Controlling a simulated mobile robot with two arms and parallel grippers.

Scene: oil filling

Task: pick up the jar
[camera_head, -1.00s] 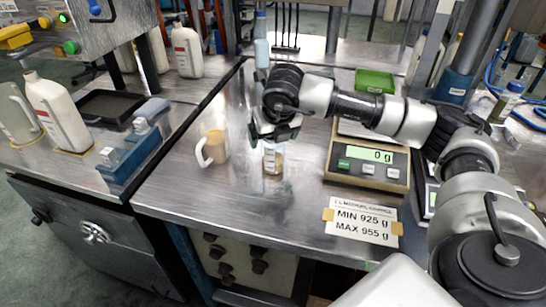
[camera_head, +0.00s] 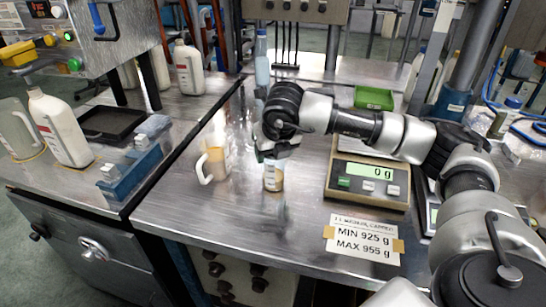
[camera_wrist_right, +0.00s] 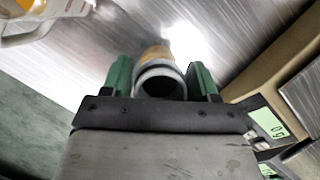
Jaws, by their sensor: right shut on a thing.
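The jar (camera_head: 273,179) is a small clear vessel with amber content and a pale label, upright at the table's middle. In the right wrist view the jar (camera_wrist_right: 158,55) shows its round open mouth between the two green fingers. My right gripper (camera_head: 274,153) is shut on the jar's upper part; in the wrist view the gripper (camera_wrist_right: 160,80) has a finger on each side of it. Whether the jar's base touches the table is hard to tell. My left gripper is not in view.
A clear jug (camera_head: 214,162) with amber liquid stands just left of the jar. A scale (camera_head: 369,178) reading 0 g stands to the right, behind a MIN/MAX sign (camera_head: 363,240).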

